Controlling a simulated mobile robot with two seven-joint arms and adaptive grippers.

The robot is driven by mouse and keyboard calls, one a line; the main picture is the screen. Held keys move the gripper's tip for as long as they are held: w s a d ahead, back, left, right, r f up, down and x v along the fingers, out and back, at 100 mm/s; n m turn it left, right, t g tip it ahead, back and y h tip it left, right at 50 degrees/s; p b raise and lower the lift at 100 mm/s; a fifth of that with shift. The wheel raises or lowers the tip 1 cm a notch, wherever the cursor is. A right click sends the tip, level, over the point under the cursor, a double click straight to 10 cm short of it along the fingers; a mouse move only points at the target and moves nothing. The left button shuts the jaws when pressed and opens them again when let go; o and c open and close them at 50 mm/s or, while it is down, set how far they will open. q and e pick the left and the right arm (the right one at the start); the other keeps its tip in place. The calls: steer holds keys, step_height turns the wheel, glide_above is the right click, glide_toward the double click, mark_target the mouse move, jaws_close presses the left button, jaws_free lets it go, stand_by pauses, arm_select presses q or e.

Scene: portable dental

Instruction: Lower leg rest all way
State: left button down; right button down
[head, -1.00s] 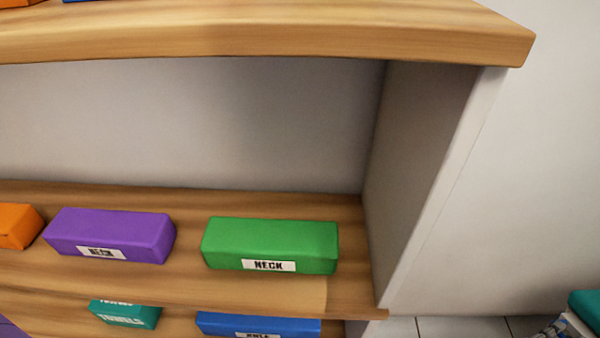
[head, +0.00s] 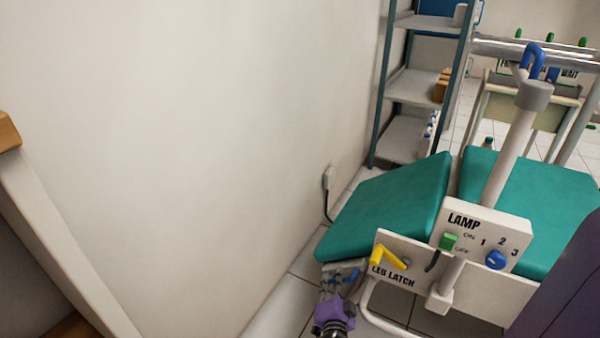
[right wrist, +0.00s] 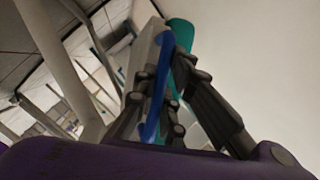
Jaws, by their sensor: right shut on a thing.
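The leg rest (head: 390,210) is a teal pad at the foot end of the chair in the head view. It looks tilted, but its exact angle is hard to tell. A yellow lever (head: 392,257) sits on the white panel marked LEG LATCH (head: 400,275). My right gripper (head: 342,276) is at the near left end of the leg rest, below the pad. In the right wrist view its dark fingers (right wrist: 160,95) are shut on a blue handle (right wrist: 155,95). A teal pad edge (right wrist: 181,35) shows beyond them. My left gripper is not in view.
A LAMP box (head: 482,235) with a green switch and blue knob stands on the chair's near side, by a grey post (head: 510,150). The teal seat (head: 560,210) is to the right. A wall (head: 200,150) and metal shelf unit (head: 415,85) stand beyond the leg rest.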

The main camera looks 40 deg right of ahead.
steer(key=c, duration=1.8)
jaws_free()
steer(key=shift+s+d+f, duration=0.1)
steer(key=shift+s+f, duration=0.3)
steer(key=shift+s, duration=0.05)
steer(key=shift+w+r, duration=0.1)
steer(key=shift+a, duration=0.2)
steer(key=v, duration=0.7)
steer(key=shift+r, duration=0.1)
